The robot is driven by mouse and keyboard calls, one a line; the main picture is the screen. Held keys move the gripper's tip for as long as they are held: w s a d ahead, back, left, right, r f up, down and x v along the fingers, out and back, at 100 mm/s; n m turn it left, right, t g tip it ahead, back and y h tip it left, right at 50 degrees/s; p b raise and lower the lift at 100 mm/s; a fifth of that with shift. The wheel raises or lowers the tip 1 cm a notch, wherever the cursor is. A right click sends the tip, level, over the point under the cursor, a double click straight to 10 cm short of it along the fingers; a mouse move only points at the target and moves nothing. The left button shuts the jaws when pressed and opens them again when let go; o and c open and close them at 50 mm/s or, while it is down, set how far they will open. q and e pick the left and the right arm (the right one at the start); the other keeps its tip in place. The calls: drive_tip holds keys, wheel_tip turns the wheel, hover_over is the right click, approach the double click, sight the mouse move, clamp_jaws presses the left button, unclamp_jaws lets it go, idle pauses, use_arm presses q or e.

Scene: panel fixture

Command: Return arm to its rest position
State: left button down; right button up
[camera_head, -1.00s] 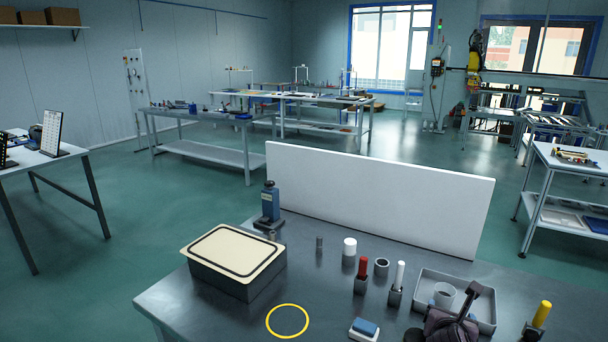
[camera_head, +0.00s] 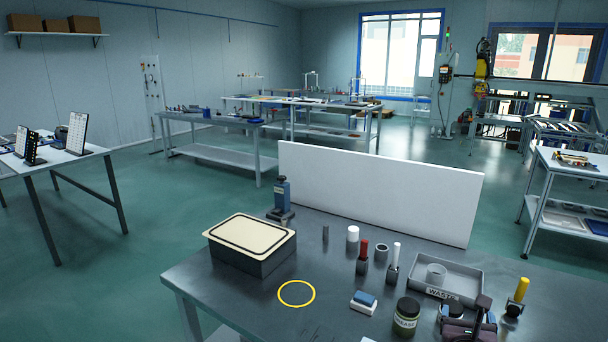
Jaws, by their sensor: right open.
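My right gripper (camera_head: 465,321) shows at the bottom edge, right of the middle, in the head view. It is dark, partly cut off by the frame, and open. I see nothing held between its fingers. It is in front of the grey waste tray (camera_head: 462,297) and just right of a dark jar with a green label (camera_head: 406,317). Most of my right arm is out of view. My left gripper is not in view.
On the metal table (camera_head: 240,305) are a cream-lidded box (camera_head: 252,244), a yellow ring (camera_head: 296,293), a blue-and-white block (camera_head: 364,302), red (camera_head: 363,256) and white (camera_head: 395,262) sticks, and a yellow-handled item (camera_head: 518,296). A white panel (camera_head: 375,190) stands behind them.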

drive_tip(key=s+a+r+n+t+y, duration=0.3)
drive_tip(key=s+a+n+y, duration=0.3)
drive_tip(key=n, duration=0.6)
drive_tip(key=s+a+r+n+t+y, duration=0.2)
drive_tip(key=s+a+n+y, duration=0.4)
drive_tip(key=n, duration=0.5)
drive_tip(key=s+a+f+n+g+y, duration=0.3)
drive_tip(key=s+f+n+g, duration=0.3)
drive_tip(key=n, duration=0.5)
drive_tip(key=s+d+f+n+g+h, duration=0.3)
drive_tip(key=s+d+f+g+h, duration=0.15)
drive_tip(key=s, duration=0.45)
drive_tip(key=s+d+f+n+g+h, duration=0.35)
drive_tip(key=s+g, duration=0.25)
drive_tip(key=s, duration=0.2)
drive_tip(key=w+f+t, duration=0.6)
drive_tip(key=f+t, duration=0.2)
drive_tip(key=f, duration=0.2)
drive_tip(key=shift+w+d+f, duration=0.2)
drive_tip(key=shift+w, duration=0.2)
